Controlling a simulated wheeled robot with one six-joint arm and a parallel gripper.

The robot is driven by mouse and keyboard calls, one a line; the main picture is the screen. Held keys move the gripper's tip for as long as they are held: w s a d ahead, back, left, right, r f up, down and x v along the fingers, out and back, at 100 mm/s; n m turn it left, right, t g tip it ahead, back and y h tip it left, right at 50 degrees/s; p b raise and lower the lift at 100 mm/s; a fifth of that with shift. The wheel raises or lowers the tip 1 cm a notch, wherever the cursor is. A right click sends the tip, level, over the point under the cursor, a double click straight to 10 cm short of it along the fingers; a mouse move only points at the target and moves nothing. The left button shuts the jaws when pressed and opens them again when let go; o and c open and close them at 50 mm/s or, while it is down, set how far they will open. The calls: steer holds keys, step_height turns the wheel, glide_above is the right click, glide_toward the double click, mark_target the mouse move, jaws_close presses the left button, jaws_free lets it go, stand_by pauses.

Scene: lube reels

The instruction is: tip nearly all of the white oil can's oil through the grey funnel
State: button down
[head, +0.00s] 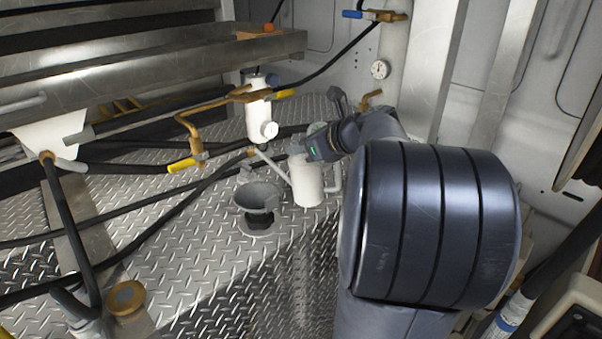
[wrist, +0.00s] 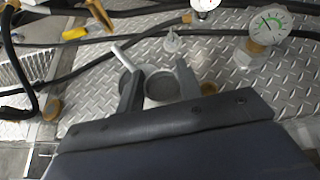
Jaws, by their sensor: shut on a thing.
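The white oil can (head: 307,184) is upright in the head view, with its thin spout rising up and to the left. My gripper (head: 318,148) is shut on its upper part. In the wrist view the can's spout (wrist: 124,57) points up and left, and a round grey top shows between my fingers (wrist: 158,88). The grey funnel (head: 258,197) stands upright on a dark neck just left of the can and nearer the camera. The spout tip is behind the funnel, apart from its mouth. I cannot tell whether the can's base touches the deck.
A white cylinder with a gauge (head: 259,122) and brass pipes stands behind the can. Black hoses (head: 110,200) and yellow-handled valves (head: 182,165) lie to the left. A brass cap (head: 127,297) is at front left. The tread-plate deck (head: 200,262) around the funnel's front is clear.

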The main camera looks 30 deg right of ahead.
steer(key=shift+d+t, duration=0.1)
steer(key=shift+t, duration=0.2)
steer(key=shift+r, duration=0.1)
step_height(320, 180, up, 4)
steer(key=p, duration=0.4)
steer(key=shift+r+p, duration=0.1)
steer(key=shift+p, duration=0.25)
steer(key=shift+s, duration=0.1)
